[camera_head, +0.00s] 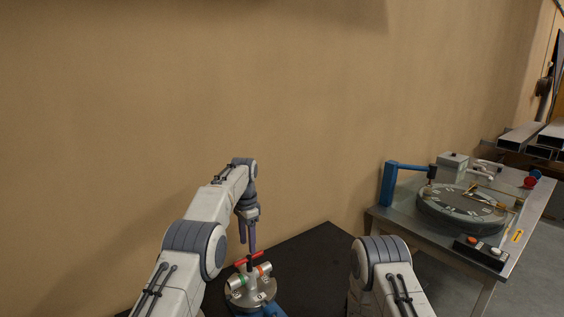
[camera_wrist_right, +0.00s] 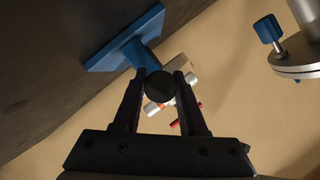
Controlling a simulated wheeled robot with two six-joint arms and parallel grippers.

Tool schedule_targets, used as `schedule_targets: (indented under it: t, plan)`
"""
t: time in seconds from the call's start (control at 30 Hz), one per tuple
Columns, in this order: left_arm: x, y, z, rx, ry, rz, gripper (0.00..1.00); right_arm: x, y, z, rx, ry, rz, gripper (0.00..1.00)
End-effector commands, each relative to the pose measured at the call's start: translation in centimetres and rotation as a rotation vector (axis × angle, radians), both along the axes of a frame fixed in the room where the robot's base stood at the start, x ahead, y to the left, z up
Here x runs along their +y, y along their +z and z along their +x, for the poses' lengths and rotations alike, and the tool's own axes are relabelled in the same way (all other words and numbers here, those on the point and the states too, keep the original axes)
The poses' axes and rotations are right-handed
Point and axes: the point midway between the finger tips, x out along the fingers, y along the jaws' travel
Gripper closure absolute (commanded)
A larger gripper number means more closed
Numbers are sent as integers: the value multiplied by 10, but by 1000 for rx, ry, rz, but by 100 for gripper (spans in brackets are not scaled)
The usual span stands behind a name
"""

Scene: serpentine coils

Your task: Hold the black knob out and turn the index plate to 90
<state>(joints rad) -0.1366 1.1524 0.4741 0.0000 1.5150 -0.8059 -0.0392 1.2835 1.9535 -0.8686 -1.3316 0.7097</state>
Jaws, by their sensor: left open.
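A silver round fitting (camera_head: 250,294) stands at the front of the dark table, with short arms marked red, green and orange on top; I take it for the index plate, but no angle reading is legible. A red bar (camera_head: 241,263) lies across its top. My left gripper (camera_head: 248,246) points down just above the bar, open; contact cannot be told. In the right wrist view the round black knob (camera_wrist_right: 160,87) sits between the fingertips of my right gripper (camera_wrist_right: 160,80), which appear to press on both sides. Silver cylinders with red and orange ends lie behind it.
A blue bracket (camera_wrist_right: 125,42) is beside the knob, and a metal flange (camera_wrist_right: 298,62) with a blue knob (camera_wrist_right: 268,31) is at upper right. At right in the head view, a separate bench (camera_head: 378,214) carries a round dial (camera_head: 455,208) and a button box (camera_head: 480,251).

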Motion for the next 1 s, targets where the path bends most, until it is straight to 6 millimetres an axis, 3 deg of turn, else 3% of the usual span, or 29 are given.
schedule_targets:
  t: [1.0]
  plan:
    - [-1,2,0,0,0,0,45,-10,0,-13,-2,1,-1,100]
